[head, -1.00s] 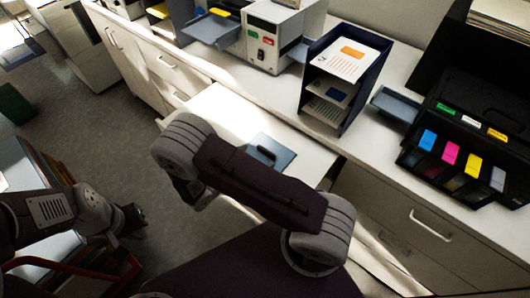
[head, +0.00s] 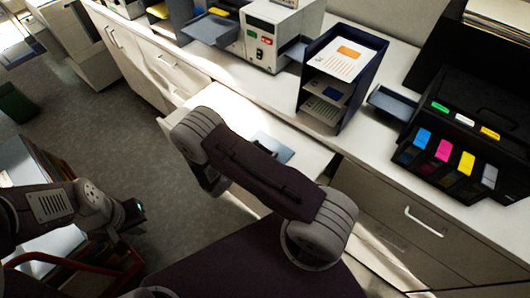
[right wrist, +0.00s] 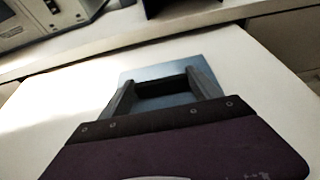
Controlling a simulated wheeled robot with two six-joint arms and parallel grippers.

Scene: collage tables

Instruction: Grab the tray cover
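The tray cover is a flat blue-grey plate (head: 281,149) lying on a white pulled-out drawer surface, partly hidden by my right arm in the head view. In the right wrist view the cover (right wrist: 165,69) lies just ahead of my right gripper (right wrist: 161,82). Its two fingers are spread apart over the near part of the plate, with a dark bar between them. I cannot tell whether they touch it.
A dark paper tray stack (head: 338,75) and a white device (head: 272,38) stand on the counter behind the drawer. A black printer (head: 455,140) with coloured cartridges is at right. A cart with a red rail (head: 70,262) is near my left arm.

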